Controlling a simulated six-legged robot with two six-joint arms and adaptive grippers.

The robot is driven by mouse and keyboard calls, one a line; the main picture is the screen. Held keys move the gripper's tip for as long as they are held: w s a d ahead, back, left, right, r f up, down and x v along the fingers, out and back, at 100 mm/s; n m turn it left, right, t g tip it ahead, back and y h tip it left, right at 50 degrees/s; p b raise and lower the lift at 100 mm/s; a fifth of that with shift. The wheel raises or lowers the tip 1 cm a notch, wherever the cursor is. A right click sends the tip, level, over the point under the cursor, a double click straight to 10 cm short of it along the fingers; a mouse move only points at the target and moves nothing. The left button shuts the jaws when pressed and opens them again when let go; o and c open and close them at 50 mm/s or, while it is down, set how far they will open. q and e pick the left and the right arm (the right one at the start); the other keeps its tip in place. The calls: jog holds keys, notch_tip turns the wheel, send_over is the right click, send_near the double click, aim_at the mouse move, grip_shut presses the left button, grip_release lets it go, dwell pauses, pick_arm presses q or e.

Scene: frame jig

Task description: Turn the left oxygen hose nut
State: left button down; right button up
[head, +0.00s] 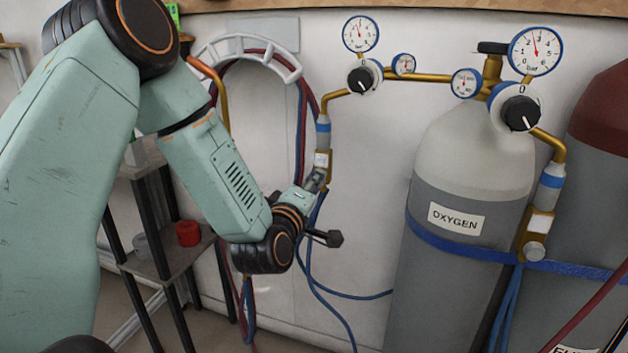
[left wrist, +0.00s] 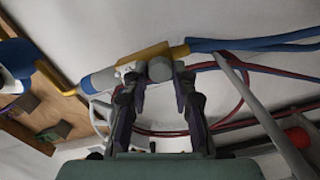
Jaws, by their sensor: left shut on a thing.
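The left oxygen hose fitting (head: 322,160) is a brass block with a white tag and a blue-and-grey sleeve above it, hanging from the left regulator's brass pipe. In the left wrist view the brass fitting (left wrist: 178,50) lies across the top with a grey round nut (left wrist: 160,69) facing the camera. My left gripper (head: 317,181) is at the fitting's lower end. In the left wrist view the fingers of my left gripper (left wrist: 160,78) sit on either side of the grey nut, shut on it. In the head view the gripper hides the nut. My right gripper is not in view.
A grey oxygen cylinder (head: 470,190) with a blue strap stands right of the gripper. A second hose fitting with a grey nut (head: 535,252) hangs in front of it. Blue hoses (head: 330,305) hang below the left fitting. A shelf (head: 165,262) with a red cup (head: 188,233) stands left.

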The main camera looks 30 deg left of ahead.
pick_arm(q)
jog(key=shift+m, duration=0.6)
jog(key=c, duration=1.1)
grip_release()
jog(key=shift+v, duration=3.75)
